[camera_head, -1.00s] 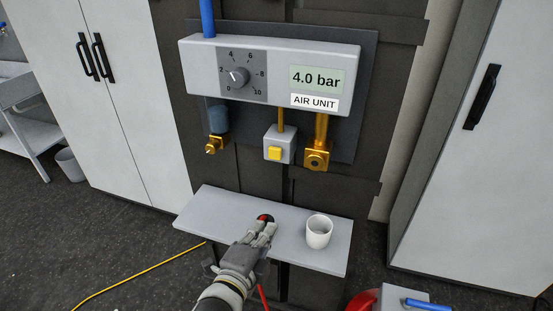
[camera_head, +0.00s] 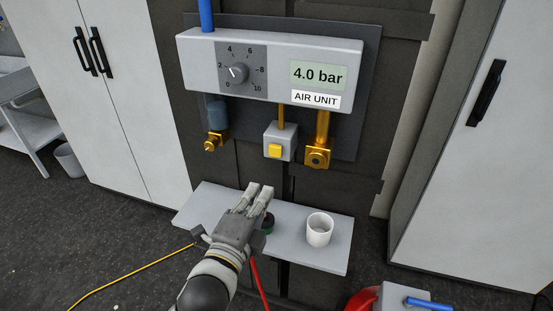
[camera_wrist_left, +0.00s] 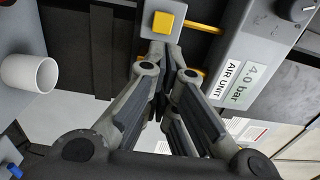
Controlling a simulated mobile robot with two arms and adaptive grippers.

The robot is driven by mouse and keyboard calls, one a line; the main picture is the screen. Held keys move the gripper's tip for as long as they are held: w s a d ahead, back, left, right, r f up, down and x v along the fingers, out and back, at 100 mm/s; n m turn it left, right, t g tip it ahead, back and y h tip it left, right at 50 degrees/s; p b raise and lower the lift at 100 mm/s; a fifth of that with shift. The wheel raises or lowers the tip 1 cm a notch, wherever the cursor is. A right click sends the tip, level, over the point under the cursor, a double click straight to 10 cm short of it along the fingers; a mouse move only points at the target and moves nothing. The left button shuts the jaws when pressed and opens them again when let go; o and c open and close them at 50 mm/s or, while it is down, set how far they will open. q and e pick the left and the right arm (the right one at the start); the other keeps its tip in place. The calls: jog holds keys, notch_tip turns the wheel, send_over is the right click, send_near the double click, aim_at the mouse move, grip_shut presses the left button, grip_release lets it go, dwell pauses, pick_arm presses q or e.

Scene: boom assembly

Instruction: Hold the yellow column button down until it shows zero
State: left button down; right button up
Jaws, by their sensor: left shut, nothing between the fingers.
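The yellow button (camera_head: 275,150) sits on the front of a small grey box that hangs below the air unit (camera_head: 270,65). The unit's display (camera_head: 317,75) reads 4.0 bar. My left gripper (camera_head: 260,190) is shut and empty, above the shelf and below the button in the picture, with its fingers pointing toward the wall. In the left wrist view the button (camera_wrist_left: 163,22) shows just beyond the fingertips (camera_wrist_left: 167,50), with a visible gap. My right gripper is not in view.
A white cup (camera_head: 319,229) stands on the grey shelf (camera_head: 200,205), right of my left gripper. A small dark round object (camera_head: 268,224) is partly hidden beside the gripper. Brass fittings (camera_head: 317,153) flank the button box. A dial (camera_head: 238,72) is on the unit.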

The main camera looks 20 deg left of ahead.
aim_at(280, 154)
pick_arm(q)
jog(key=w+p, duration=0.1)
jog(key=w, duration=0.5)
jog(key=w+p, duration=0.1)
jog(key=w, duration=0.4)
jog(key=shift+w+d, duration=0.2)
jog(key=shift+w, duration=0.15)
